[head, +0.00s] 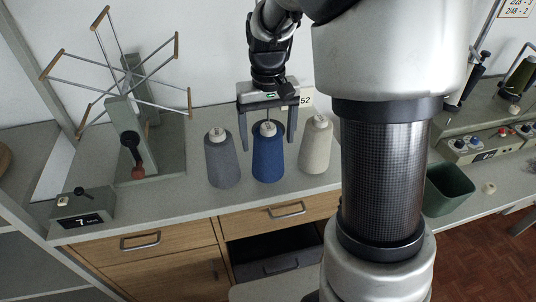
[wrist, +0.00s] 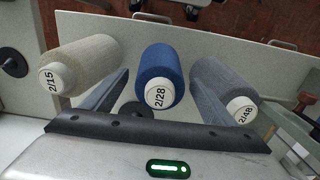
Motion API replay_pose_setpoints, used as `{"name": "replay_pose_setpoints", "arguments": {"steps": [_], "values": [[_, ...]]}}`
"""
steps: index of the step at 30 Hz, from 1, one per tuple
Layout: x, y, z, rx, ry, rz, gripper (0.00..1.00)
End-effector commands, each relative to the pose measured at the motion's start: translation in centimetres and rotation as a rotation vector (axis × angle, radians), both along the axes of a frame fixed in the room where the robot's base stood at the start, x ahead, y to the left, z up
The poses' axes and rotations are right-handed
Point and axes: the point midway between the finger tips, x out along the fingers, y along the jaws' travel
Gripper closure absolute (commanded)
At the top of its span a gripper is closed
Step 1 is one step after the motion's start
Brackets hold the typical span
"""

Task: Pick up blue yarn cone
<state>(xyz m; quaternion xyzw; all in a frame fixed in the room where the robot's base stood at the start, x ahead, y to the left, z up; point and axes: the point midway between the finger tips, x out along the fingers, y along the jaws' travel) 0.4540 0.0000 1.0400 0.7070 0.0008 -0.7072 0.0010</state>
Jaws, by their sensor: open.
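The blue yarn cone (head: 268,160) stands upright on the grey worktop, in the middle of a row of three cones. In the wrist view it is the blue cone (wrist: 161,72) with the end label 2/28. My gripper (head: 267,146) is above it, pointing down and open, one finger on each side of its upper part. In the wrist view a gap shows between each finger and the blue cone; nothing is held. The grey cone (head: 222,162) stands to its left and the cream cone (head: 316,147) to its right in the head view.
The neighbouring cones stand close beside the fingers. A yarn winder (head: 125,120) with spokes stands at the left, behind a box marked 7 (head: 82,212). Below the worktop (head: 165,204) a dark drawer (head: 275,252) stands open. A green bin (head: 448,190) is at the right.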

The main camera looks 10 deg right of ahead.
Motion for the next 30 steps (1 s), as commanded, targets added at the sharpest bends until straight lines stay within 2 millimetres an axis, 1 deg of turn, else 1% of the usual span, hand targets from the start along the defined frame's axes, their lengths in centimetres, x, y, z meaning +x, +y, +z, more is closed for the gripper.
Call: {"name": "replay_pose_setpoints", "arguments": {"steps": [1,3,11,12,14,15,22,28,30], "values": [[-0.06,-0.03,-0.68,0.000,0.002,-0.001,0.20],[-0.04,-0.03,-1.16,0.000,0.001,0.000,0.20],[-0.01,-0.01,-1.30,0.000,0.000,0.000,0.20],[-0.01,-0.01,-1.30,0.000,0.000,0.000,0.27],[-0.01,-0.01,-1.29,0.000,0.000,0.000,0.37],[-0.01,-0.01,-1.29,0.000,0.000,0.000,0.44],[0.00,-0.02,-1.27,0.000,-0.001,0.000,0.83],[0.03,-0.01,-1.19,0.000,-0.001,0.000,0.84],[0.06,-0.01,-0.89,0.000,-0.003,0.000,0.84]]}}
